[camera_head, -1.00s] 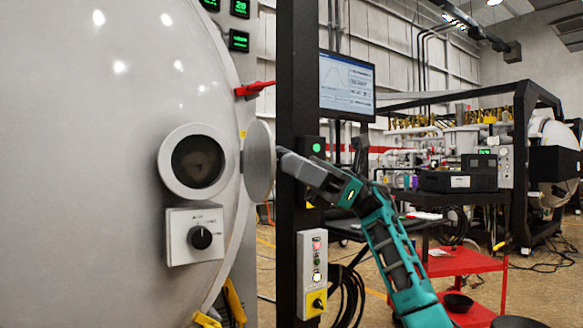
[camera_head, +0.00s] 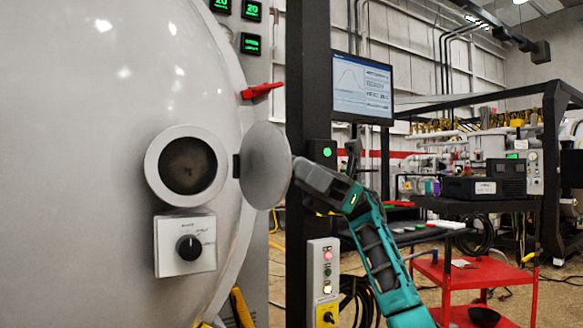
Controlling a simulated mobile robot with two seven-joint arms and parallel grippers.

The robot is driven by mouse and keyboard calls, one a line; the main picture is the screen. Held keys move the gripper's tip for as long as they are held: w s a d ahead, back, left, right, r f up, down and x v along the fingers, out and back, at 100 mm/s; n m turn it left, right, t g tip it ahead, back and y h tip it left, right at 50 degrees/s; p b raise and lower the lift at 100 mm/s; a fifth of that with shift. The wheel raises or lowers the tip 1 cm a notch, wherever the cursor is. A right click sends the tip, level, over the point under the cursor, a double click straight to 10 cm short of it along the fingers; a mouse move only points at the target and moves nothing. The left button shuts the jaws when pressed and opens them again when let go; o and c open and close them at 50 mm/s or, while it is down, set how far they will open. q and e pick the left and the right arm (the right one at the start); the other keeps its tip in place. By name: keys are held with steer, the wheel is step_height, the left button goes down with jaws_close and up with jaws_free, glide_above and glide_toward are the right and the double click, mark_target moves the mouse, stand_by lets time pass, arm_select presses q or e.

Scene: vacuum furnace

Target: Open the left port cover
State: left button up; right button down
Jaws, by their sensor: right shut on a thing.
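The port cover (camera_head: 265,166) is a round grey disc, swung out on a hinge at the right of the port. Its face shows as a tall oval. The port (camera_head: 188,167) is a dark round window in a pale ring on the big white furnace door (camera_head: 90,200), and it is uncovered. My right gripper (camera_head: 297,168) meets the cover at its right edge and is shut on it. The exact grip is partly hidden by the cover. My left gripper is out of view.
A box with a black knob (camera_head: 188,247) sits below the port. A red handle (camera_head: 261,90) juts out above the cover. A black post (camera_head: 308,110) with a control panel (camera_head: 323,280) stands close behind my right gripper. A red cart (camera_head: 480,275) stands at the right.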

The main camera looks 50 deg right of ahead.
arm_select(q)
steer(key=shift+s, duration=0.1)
arm_select(e)
steer(key=shift+w+d+f+n+g, duration=0.1)
steer(key=shift+d+n+g, duration=0.15)
steer(key=shift+g, duration=0.35)
steer(key=c, duration=0.8)
jaws_free()
steer(key=shift+d, duration=0.15)
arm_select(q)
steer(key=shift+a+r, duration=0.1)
arm_select(e)
steer(key=shift+v, duration=6.3)
